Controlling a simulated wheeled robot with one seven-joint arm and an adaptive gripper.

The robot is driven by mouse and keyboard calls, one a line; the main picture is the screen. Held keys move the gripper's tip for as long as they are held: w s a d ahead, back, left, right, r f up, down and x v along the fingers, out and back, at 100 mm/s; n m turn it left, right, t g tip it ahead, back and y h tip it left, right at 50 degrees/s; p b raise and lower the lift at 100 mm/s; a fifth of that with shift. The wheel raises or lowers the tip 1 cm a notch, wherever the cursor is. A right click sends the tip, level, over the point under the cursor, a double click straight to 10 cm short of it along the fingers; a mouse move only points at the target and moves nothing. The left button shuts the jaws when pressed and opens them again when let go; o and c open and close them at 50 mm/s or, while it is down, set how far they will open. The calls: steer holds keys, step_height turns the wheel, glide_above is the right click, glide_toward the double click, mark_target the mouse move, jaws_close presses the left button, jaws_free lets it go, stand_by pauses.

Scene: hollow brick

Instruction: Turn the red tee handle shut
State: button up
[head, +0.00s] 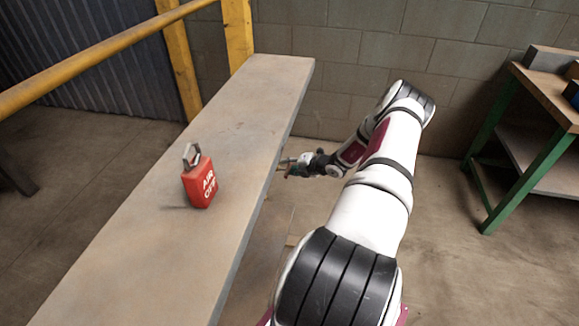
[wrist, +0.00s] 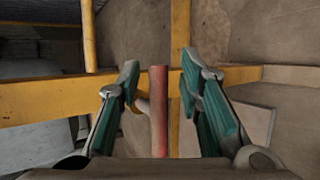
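The red tee handle (wrist: 159,115) shows in the wrist view as an upright red bar between my two fingers. A yellowish stem shows at its left side. My gripper (wrist: 160,82) is open, with one green-padded finger on each side of the bar and a visible gap to both. In the head view my gripper (head: 287,167) is at the right edge of the bench, low beside it. The handle cannot be made out clearly there, and the valve body is hidden.
A red padlock-like block marked "AIR OFF" (head: 200,187) stands on the long bench top (head: 150,240). A yellow rail (head: 100,57) runs at the far left. A green-legged table (head: 545,85) stands at the right. The floor between bench and table is mostly clear.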

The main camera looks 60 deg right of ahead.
steer(key=v, duration=1.2)
stand_by(0.4)
